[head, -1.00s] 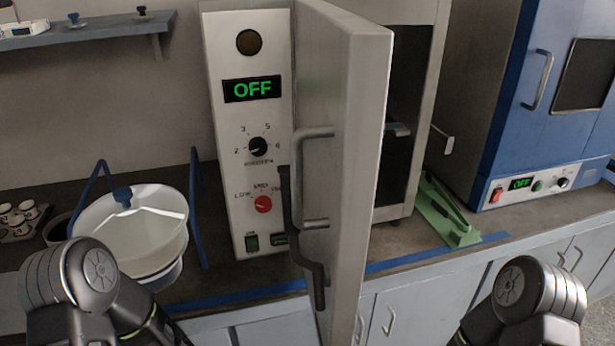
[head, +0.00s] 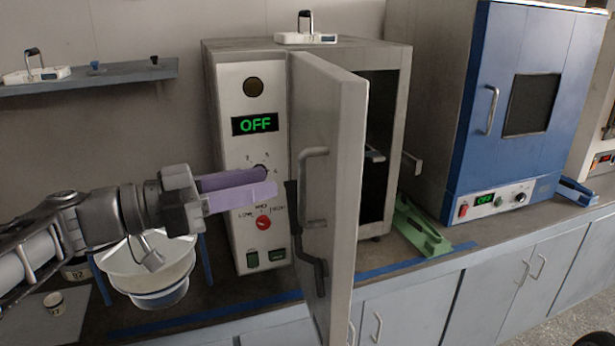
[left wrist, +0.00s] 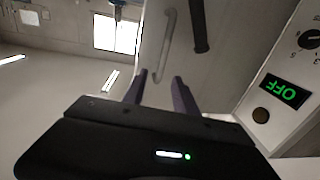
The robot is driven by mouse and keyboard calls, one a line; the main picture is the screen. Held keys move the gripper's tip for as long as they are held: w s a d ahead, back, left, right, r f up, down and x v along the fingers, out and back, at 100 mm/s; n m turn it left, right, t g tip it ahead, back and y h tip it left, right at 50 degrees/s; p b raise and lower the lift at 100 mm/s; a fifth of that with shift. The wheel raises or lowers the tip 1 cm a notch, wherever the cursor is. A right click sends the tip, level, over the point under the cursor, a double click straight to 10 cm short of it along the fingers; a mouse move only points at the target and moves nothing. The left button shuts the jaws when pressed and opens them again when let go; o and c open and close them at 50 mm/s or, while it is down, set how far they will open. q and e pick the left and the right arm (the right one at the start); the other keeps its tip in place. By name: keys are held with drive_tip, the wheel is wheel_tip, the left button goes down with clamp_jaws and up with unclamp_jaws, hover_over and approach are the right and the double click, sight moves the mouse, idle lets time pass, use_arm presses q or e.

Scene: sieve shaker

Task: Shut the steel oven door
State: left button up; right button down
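The steel oven (head: 390,60) stands on the bench with its door (head: 338,150) swung wide open toward me, the dark inside showing to the right of it. The door has a bar handle (head: 305,185) and a dark latch lever (head: 296,232). My left gripper (head: 272,186) has purple fingers and is in front of the control panel, left of the door, pointing at it. In the left wrist view its two fingers (left wrist: 159,88) are apart with nothing between them, and the door's handle (left wrist: 165,45) shows beyond. My right gripper is out of view.
A white basin (head: 150,268) stands below my left arm. A blue oven (head: 520,110) stands to the right, with a green rack (head: 420,228) between the ovens. A small white device (head: 305,38) sits on top of the steel oven.

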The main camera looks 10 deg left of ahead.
use_arm(q)
drive_tip(key=shift+w+f, duration=0.1)
drive_tip(key=shift+d, duration=0.1)
drive_tip(key=p+x, duration=0.2)
drive_tip(key=x, duration=0.5)
drive_tip(key=shift+w+d+p, duration=0.25)
drive_tip(key=shift+d+p, duration=0.05)
drive_tip(key=shift+p, duration=0.05)
clamp_jaws()
idle(1.2)
